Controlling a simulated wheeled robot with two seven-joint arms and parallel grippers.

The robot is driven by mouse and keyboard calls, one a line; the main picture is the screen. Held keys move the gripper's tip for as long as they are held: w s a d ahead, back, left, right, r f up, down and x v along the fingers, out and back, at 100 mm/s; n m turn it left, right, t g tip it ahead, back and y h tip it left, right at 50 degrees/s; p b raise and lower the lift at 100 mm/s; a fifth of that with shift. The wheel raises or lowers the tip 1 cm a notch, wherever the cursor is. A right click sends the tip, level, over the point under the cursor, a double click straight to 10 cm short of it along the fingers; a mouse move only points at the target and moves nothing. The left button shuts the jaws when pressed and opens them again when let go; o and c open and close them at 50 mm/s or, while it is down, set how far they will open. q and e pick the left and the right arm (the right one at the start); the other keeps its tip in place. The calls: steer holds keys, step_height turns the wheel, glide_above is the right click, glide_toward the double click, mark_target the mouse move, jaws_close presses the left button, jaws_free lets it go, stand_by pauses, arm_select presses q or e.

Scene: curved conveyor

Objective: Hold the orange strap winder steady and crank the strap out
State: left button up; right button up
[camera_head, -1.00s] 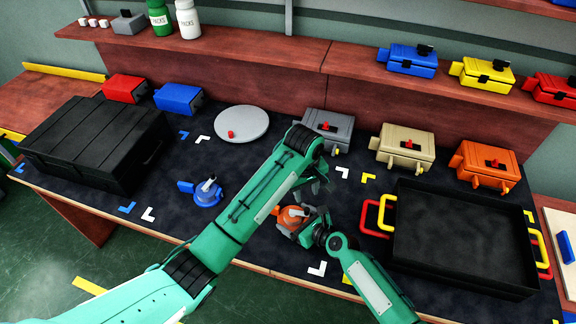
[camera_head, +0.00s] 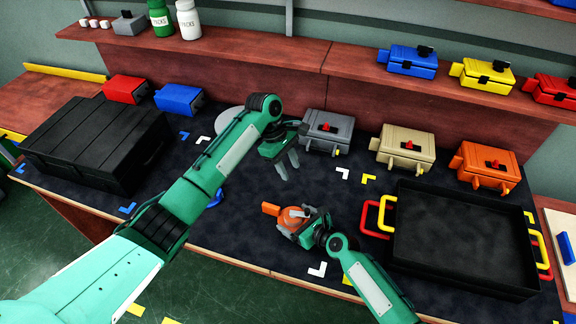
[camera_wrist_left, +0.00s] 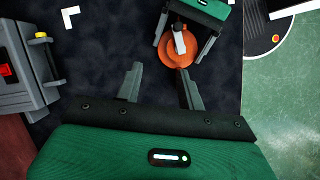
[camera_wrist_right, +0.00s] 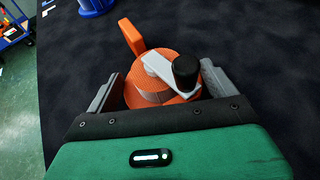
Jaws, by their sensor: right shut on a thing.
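The orange strap winder (camera_head: 287,222) stands on the dark mat near its front edge. It also shows in the left wrist view (camera_wrist_left: 179,54) and the right wrist view (camera_wrist_right: 162,82). An orange tab (camera_wrist_right: 131,37) sticks out from its side. On top is a grey crank arm (camera_wrist_right: 165,70) with a black knob (camera_wrist_right: 186,72). My right gripper (camera_head: 308,222) is shut on the winder's body, one finger on each side. My left gripper (camera_head: 288,166) is open and empty above the mat, behind and apart from the winder. Its two spread fingers show in the left wrist view (camera_wrist_left: 162,88).
A black tray (camera_head: 460,235) with red and yellow handles stands right of the winder. Grey (camera_head: 327,130), beige (camera_head: 405,146) and orange (camera_head: 484,163) boxes line the back. A blue winder (camera_head: 217,197) is mostly hidden behind my left arm.

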arm_select(q)
steer(key=shift+f, duration=0.15)
steer(key=shift+c, duration=1.1)
steer(key=shift+s+d, duration=0.2)
steer(key=shift+s, duration=0.05)
steer(key=shift+c, duration=0.3)
steer(key=m+t+y, duration=0.1)
steer(key=m+y, duration=0.3)
glide_toward(307, 210)
steer(key=shift+t, duration=0.3)
steer(key=f, duration=0.9)
steer(key=shift+s+a+f, duration=0.1)
steer(key=shift+s+f, duration=0.1)
steer(key=shift+s, duration=0.2)
jaws_close()
